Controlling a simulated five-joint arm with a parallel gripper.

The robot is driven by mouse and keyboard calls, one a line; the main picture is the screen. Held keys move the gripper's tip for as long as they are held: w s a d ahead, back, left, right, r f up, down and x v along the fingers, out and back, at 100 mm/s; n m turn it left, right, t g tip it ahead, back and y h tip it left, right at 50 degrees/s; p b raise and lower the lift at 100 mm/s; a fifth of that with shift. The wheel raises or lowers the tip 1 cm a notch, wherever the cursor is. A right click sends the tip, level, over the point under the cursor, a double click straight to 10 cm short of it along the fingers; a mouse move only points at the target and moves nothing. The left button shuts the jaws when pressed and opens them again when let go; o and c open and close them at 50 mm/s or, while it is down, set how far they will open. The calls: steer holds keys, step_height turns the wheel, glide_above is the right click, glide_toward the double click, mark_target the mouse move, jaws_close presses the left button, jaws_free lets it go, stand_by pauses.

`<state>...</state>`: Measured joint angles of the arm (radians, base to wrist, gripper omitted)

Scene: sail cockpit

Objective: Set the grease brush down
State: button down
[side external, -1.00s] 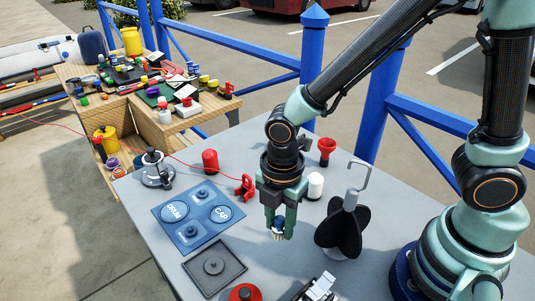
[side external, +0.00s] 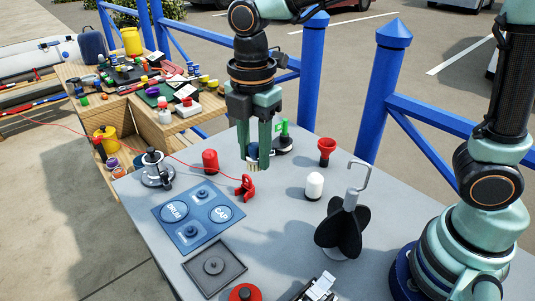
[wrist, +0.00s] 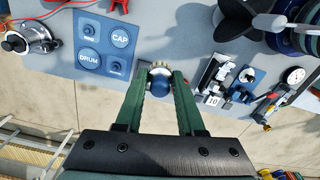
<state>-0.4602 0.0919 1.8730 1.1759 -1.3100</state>
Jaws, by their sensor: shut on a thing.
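The grease brush (side external: 253,165) has a rounded dark blue handle and pale bristles. My gripper (side external: 255,158) points down and is shut on it, with the bristles hanging below the fingertips. In the side view the brush appears over the back part of the grey table, in front of the green-topped fitting; I cannot tell how far it is above the surface. In the wrist view the brush's blue round top (wrist: 161,84) sits between the green fingers, with a ring of pale bristles showing past it.
Around it stand a red cylinder (side external: 210,161), a red clamp (side external: 245,187), a green-topped fitting (side external: 283,141), a red funnel (side external: 327,149) and a white-topped cylinder (side external: 314,186). A blue DRUM/CAP mat (side external: 187,240), a dark square tray (side external: 232,271) and a black finned object (side external: 343,232) are nearer.

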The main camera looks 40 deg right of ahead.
mark_target(252, 229)
steer(key=f, duration=0.6)
steer(key=w+f, duration=0.1)
steer(key=f, duration=0.6)
steer(key=w+f, duration=0.1)
steer(key=f, duration=0.6)
steer(key=shift+w+d+f, duration=0.1)
steer(key=shift+w, duration=0.1)
steer(key=shift+f, duration=0.1)
steer(key=c, duration=0.5)
jaws_free()
